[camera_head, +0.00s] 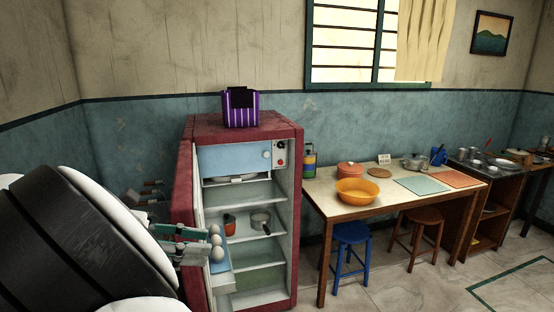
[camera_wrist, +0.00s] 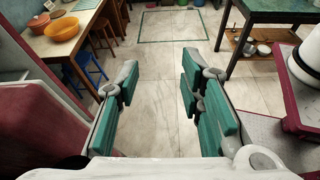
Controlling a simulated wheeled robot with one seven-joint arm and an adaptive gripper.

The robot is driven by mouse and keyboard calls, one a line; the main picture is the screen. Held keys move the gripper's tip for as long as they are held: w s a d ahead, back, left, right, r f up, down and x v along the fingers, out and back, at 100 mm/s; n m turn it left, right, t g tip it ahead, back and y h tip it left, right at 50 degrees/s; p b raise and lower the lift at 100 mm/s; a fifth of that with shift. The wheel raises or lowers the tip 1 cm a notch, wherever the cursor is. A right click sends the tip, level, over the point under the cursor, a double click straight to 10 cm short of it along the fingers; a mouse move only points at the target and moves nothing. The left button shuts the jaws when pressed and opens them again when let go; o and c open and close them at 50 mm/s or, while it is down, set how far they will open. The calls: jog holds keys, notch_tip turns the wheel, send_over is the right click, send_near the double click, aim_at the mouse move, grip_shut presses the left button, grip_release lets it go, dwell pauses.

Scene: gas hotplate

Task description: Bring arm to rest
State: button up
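My gripper (camera_head: 196,241) shows in the head view at the end of my raised arm, in front of the open red fridge (camera_head: 297,215). In the wrist view, the green-padded fingers of my gripper (camera_wrist: 163,82) are spread wide apart. Only bare tiled floor shows between them, so it is open and empty. My arm's large black and white link hides the lower left.
The fridge holds a saucepan (camera_head: 261,221) and a red cup (camera_head: 230,224); a purple striped bag (camera_head: 240,109) stands on top. A wooden table (camera_head: 320,190) with an orange bowl (camera_head: 357,190) stands to the right, with a blue stool (camera_head: 351,233) below. The floor (camera_head: 400,286) in front is clear.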

jog(key=d+r+m+g+y+b, duration=0.2)
jog(key=d+m+g+y, duration=0.45)
jog(key=d, duration=1.75)
jog(key=s+d+f+m+t+y+b, duration=0.1)
jog(key=s+d+f+m+t+y, duration=0.1)
jog(key=s+d+m, duration=0.3)
jog(key=s+d+f+m+t+y+b, duration=0.2)
jog(key=s+d+f+m+t+y, duration=0.1)
jog(key=s+m, duration=0.6)
jog(key=shift+s+d+t+y, duration=0.65)
jog(key=shift+s+d+y, duration=0.25)
jog(key=shift+d, duration=0.35)
